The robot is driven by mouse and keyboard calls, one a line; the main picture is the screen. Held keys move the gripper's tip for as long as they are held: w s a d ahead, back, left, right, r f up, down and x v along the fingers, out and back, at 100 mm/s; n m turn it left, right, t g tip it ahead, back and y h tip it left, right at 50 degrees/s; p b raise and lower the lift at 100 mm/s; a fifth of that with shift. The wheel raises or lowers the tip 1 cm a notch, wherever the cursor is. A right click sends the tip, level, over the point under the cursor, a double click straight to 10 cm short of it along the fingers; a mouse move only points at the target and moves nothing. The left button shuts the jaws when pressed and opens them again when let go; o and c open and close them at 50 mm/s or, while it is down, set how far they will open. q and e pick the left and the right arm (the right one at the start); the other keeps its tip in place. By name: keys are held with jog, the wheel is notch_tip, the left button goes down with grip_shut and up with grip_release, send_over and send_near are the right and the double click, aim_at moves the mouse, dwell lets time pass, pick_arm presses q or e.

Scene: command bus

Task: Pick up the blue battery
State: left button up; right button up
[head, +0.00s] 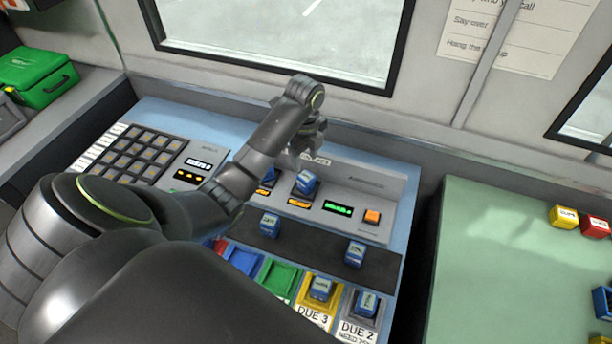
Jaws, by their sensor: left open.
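Several blue batteries with pale labels are in the head view. One blue battery (306,181) sits in a slot of the grey console (375,188), just below my left gripper. Another blue battery (268,181) is partly hidden behind my arm. Two more stand on the dark strip, a left one (269,225) and a right one (355,254). One battery (320,288) is in the yellow tray and one (366,304) in the grey tray. My left gripper (306,152) is open, points down and appears empty. My right gripper is not in view.
A keypad (143,155) is on the console's left. An orange button (372,216) is at its right. Blue and green trays (281,279) are in front. A green table (490,270) at right holds yellow and red blocks (564,217). A window is behind.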

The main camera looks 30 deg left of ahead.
aim_at(306, 176)
pick_arm(q)
jog(key=shift+f+b, duration=1.35)
jog(key=shift+f, duration=0.45)
jog(key=shift+f+b, duration=0.5)
jog(key=shift+b, duration=0.05)
notch_tip(306, 176, down, 2)
jog(key=shift+w+d+f+b, duration=0.15)
jog(key=shift+f+b, duration=0.1)
jog(key=shift+b, duration=0.45)
jog(key=shift+f+p, duration=0.4)
jog(key=shift+f, duration=0.3)
jog(key=c, duration=0.8)
jog(key=shift+c, duration=0.2)
